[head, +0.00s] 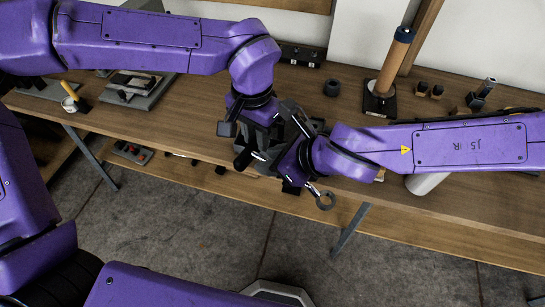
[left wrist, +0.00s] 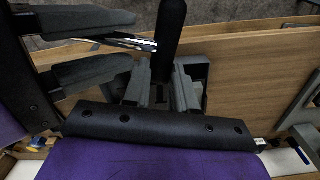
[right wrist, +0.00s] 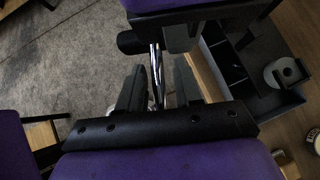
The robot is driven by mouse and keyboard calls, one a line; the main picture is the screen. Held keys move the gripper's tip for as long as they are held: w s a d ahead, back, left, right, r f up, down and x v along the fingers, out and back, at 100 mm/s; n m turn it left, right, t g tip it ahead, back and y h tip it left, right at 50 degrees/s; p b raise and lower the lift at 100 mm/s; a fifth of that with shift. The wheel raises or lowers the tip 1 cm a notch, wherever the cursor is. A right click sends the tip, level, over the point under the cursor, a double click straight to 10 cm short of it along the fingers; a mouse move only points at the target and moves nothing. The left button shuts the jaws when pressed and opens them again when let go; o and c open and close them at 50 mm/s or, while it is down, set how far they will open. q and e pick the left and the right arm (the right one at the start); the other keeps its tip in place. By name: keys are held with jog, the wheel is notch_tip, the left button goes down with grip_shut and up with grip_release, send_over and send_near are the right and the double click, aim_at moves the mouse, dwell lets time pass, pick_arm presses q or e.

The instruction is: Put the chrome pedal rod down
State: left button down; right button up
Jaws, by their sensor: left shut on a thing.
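The chrome pedal rod (right wrist: 157,75) is a thin shiny bar with a black cylindrical grip (left wrist: 170,28) at one end. My left gripper (head: 258,150) is shut on the black grip, which stands between its fingers in the left wrist view. My right gripper (head: 277,148) is close against the left one; its fingers (right wrist: 158,88) are open on both sides of the chrome bar, with gaps showing.
The wooden bench (head: 200,100) runs behind and under the grippers, its front edge near them. A black divided tray (right wrist: 262,100) holds a grey roll (right wrist: 281,72). A post on a dark base (head: 380,103) and a white cylinder (head: 427,183) stand right. Open concrete floor (head: 190,220) lies in front.

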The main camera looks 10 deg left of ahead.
grip_shut()
pick_arm(q)
jog(key=c, duration=0.8)
grip_release()
pick_arm(e)
jog(key=shift+r, duration=0.1)
pick_arm(q)
jog(key=shift+d+r, duration=0.1)
jog(key=shift+r, duration=0.05)
